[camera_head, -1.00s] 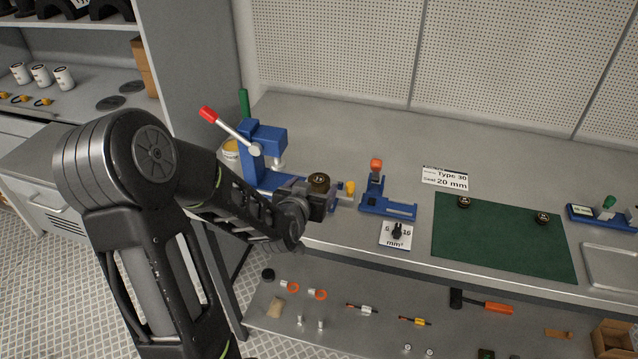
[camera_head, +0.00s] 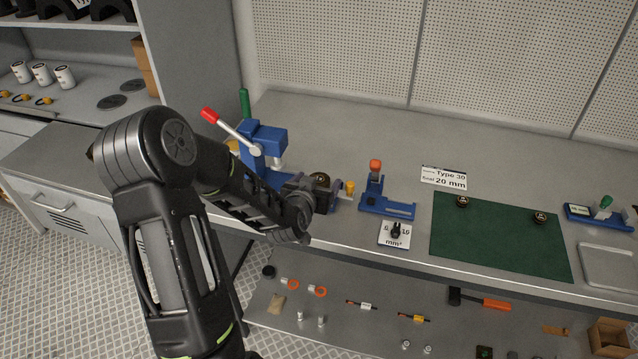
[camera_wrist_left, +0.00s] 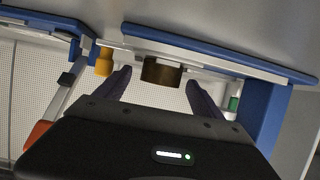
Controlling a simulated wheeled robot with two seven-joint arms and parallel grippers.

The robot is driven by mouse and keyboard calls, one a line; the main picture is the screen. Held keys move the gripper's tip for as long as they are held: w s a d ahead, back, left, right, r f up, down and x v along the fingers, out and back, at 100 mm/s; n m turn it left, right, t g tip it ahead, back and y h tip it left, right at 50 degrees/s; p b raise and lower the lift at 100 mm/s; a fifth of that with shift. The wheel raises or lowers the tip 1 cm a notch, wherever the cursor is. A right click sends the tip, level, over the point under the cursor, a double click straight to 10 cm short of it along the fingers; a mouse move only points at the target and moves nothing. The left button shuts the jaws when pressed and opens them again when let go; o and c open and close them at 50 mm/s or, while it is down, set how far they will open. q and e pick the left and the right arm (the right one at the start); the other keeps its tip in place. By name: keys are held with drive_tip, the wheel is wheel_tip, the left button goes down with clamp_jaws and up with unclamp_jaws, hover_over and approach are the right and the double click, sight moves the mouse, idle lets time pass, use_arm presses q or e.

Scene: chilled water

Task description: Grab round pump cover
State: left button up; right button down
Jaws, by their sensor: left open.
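A dark brownish round piece with a marked top, which looks like the round pump cover (camera_head: 321,180), sits at the blue press with the red-tipped lever (camera_head: 262,140). My left gripper (camera_head: 328,192) is beside it at low height and partly hides it. In the left wrist view the round piece (camera_wrist_left: 162,71) shows between the two spread fingers of my left gripper (camera_wrist_left: 158,80), with gaps on both sides. The left gripper is open; I cannot tell how deep the piece lies between the fingers. My right gripper is not in view.
Similar dark round pieces (camera_head: 463,202) (camera_head: 540,217) stand on a green mat (camera_head: 500,245). A blue fixture with an orange knob (camera_head: 375,168) and a small card with a black part (camera_head: 395,233) are just right of the gripper. A lower shelf (camera_head: 345,335) holds small parts.

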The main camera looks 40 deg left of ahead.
use_arm(q)
drive_tip(key=shift+c, duration=0.5)
drive_tip(key=shift+r, duration=0.1)
clamp_jaws()
